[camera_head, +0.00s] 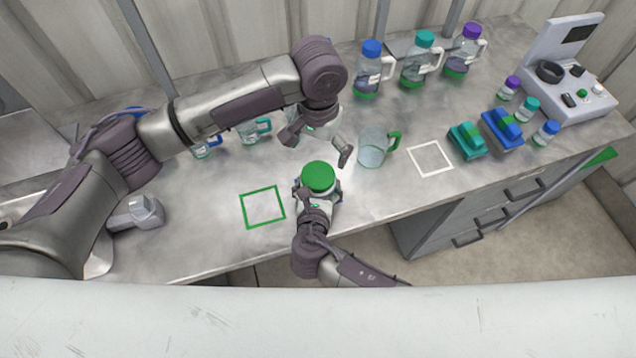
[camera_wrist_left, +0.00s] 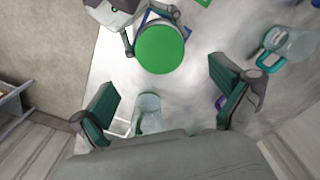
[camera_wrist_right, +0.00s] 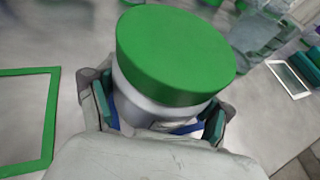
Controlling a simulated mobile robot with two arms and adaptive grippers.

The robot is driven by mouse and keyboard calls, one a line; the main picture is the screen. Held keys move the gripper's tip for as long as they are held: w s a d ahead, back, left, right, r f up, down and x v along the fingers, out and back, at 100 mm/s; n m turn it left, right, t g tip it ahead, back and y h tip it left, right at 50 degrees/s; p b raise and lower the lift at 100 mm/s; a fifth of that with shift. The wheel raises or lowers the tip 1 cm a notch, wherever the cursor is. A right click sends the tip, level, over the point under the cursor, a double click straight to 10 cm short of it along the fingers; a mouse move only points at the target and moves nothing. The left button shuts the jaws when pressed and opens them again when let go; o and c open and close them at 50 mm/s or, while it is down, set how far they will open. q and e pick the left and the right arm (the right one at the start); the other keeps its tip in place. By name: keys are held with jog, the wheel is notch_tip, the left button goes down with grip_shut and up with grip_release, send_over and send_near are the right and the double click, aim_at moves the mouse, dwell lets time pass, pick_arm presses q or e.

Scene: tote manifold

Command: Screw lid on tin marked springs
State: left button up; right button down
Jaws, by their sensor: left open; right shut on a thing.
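A pale tin with a green lid (camera_head: 318,176) on top is held upright in my right gripper (camera_head: 317,192). In the right wrist view the fingers close on both sides of the tin's grey-white body (camera_wrist_right: 150,108), below the lid (camera_wrist_right: 175,48). The marking on the tin is not readable, and I cannot tell how tight the lid is. My left gripper (camera_head: 317,146) is open and empty above and behind the tin. In the left wrist view the lid (camera_wrist_left: 160,48) lies beyond the open fingers (camera_wrist_left: 172,95), apart from them.
A glass jug with a green handle (camera_head: 373,147) stands close right of my left gripper. A green square outline (camera_head: 263,207) and a white one (camera_head: 430,158) mark bare bench. Bottles (camera_head: 418,60), colored blocks (camera_head: 502,130) and a white device (camera_head: 570,85) stand right.

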aim_at(318, 174)
dwell(0.3)
pick_arm(q)
jog(key=shift+f, duration=4)
jog(key=shift+c, duration=0.2)
jog(key=c, duration=1.1)
jog(key=m, duration=0.8)
jog(key=o, duration=1.1)
jog(key=shift+o, duration=0.2)
jog(key=shift+r, duration=0.1)
